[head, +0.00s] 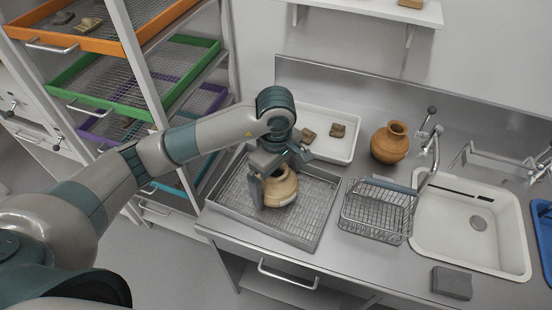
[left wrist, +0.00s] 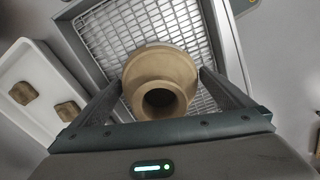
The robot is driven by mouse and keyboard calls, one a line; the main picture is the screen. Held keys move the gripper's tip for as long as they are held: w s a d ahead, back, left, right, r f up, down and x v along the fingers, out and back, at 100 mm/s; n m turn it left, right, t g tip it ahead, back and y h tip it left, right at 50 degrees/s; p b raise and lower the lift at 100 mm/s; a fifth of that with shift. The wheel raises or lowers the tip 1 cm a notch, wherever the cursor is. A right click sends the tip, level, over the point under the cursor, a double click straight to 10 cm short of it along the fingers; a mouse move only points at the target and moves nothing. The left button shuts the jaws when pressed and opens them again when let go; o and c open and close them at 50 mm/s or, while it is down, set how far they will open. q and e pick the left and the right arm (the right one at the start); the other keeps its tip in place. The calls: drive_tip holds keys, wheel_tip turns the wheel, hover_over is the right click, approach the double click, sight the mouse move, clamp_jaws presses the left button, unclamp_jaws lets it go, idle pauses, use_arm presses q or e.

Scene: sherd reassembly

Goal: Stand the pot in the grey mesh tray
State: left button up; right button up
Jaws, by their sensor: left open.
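A tan pot (head: 280,188) with a paler band stands upright in the grey mesh tray (head: 311,238) on the steel counter. In the left wrist view the pot (left wrist: 160,76) shows its round mouth facing the camera, with the tray's mesh (left wrist: 110,35) behind it. My left gripper (head: 279,178) reaches down over the pot from above. Its fingers are open, one on each side of the pot's neck and shoulder; in the wrist view they look close to the pot, and I cannot tell whether they touch it. My right gripper is not in view.
A white tray (head: 335,149) with brown sherds (head: 338,130) lies behind the mesh tray. An orange-brown jar (head: 390,143), a wire basket (head: 376,212), a sink (head: 470,232) and a grey block (head: 452,283) are to the right. A drawer rack (head: 150,60) stands left.

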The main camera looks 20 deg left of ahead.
use_arm(q)
wheel_tip(320, 180, up, 10)
drive_tip(key=shift+f+b, duration=0.1)
drive_tip(key=shift+b, duration=1.15)
drive_tip(key=shift+r, duration=0.25)
